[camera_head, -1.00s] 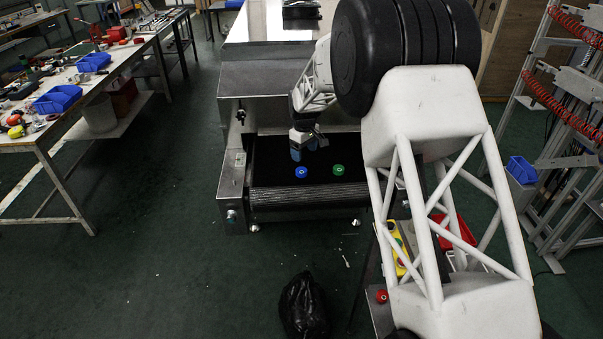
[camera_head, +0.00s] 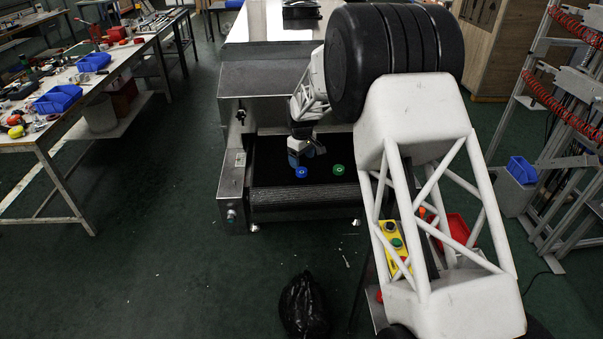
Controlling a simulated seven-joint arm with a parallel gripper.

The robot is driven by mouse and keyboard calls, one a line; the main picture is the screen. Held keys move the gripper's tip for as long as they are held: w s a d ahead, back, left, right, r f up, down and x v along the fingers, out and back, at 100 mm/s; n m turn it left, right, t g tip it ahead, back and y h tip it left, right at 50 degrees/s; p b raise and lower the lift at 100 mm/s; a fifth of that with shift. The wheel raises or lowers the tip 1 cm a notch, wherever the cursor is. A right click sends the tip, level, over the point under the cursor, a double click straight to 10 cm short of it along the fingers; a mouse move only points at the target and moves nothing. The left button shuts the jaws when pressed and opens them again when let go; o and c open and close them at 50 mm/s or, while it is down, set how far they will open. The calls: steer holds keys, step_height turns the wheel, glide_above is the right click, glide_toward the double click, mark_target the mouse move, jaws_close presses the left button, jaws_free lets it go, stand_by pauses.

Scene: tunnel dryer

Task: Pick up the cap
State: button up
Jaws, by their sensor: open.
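A blue cap (camera_head: 301,172) and a green cap (camera_head: 338,169) lie side by side on the dark belt (camera_head: 270,182) at the dryer's front. My gripper (camera_head: 297,161) is over the belt, just behind and above the blue cap. It is open and nothing shows between its fingers. The fingertips are small and dark here, so I cannot tell whether they touch the blue cap. The green cap stands apart, to the right of the gripper.
The dryer's metal housing (camera_head: 262,80) rises behind the belt, and its side frame (camera_head: 232,190) stands at the left. A yellow button box (camera_head: 392,246) and a red bin (camera_head: 456,230) are at the right. A black bag (camera_head: 303,305) lies on the floor in front.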

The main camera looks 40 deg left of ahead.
mark_target(301, 170)
steer(key=shift+f, duration=0.1)
steer(key=shift+f, duration=2.5)
steer(key=c, duration=1)
